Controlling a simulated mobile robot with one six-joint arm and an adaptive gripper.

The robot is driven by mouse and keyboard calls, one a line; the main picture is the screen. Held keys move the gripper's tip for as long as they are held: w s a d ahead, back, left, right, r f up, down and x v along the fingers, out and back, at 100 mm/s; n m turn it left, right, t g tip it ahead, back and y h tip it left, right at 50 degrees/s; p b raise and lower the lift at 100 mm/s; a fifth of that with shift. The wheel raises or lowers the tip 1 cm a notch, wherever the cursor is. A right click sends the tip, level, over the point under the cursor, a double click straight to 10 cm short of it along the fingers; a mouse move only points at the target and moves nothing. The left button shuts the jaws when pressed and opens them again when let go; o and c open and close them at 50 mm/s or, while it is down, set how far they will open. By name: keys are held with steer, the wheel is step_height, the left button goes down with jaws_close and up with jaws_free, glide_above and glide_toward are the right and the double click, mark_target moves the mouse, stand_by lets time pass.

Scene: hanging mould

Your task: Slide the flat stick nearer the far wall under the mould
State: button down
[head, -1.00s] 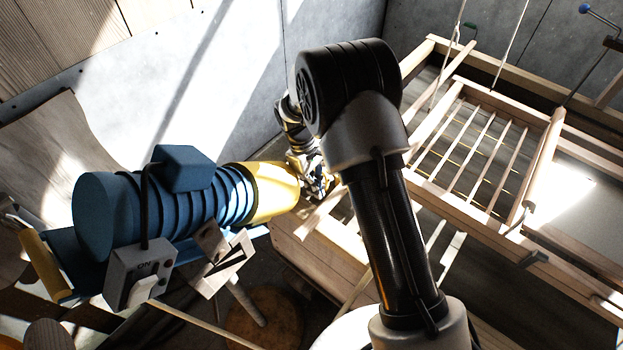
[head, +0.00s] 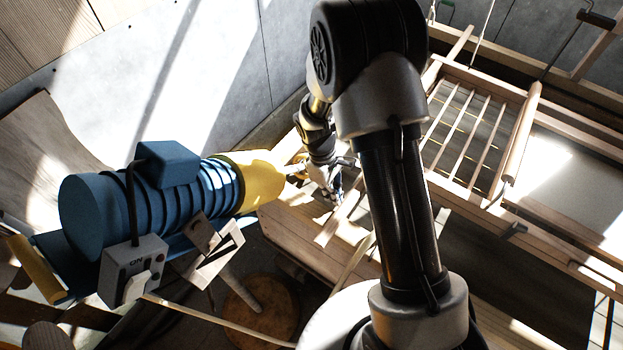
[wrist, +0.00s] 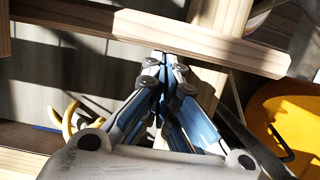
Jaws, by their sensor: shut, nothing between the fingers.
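The mould (head: 532,130), a wooden frame with several thin bars, hangs on cords at the right in the head view. My gripper (head: 334,192) is shut and empty, low beside the yellow nose of the blue motor and left of the mould. A pale flat stick (head: 337,222) lies by the fingertips on the wooden bench. In the wrist view my closed fingers (wrist: 163,62) point at the edge of a wooden strip (wrist: 215,42) with a cut end; I cannot tell whether they touch it, or which stick it is. My arm hides the space between gripper and mould.
The blue motor (head: 105,215) with its yellow nose (head: 258,178) stands close left of my gripper. A grey switch box (head: 132,268) is in front of it. The grey wall (head: 225,60) is behind. A round wooden stool (head: 262,305) stands low in front.

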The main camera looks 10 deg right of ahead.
steer(key=shift+s+d, duration=0.9)
steer(key=shift+s, duration=0.15)
steer(key=p+v, duration=0.7)
steer(key=v, duration=0.3)
steer(key=shift+p, duration=0.3)
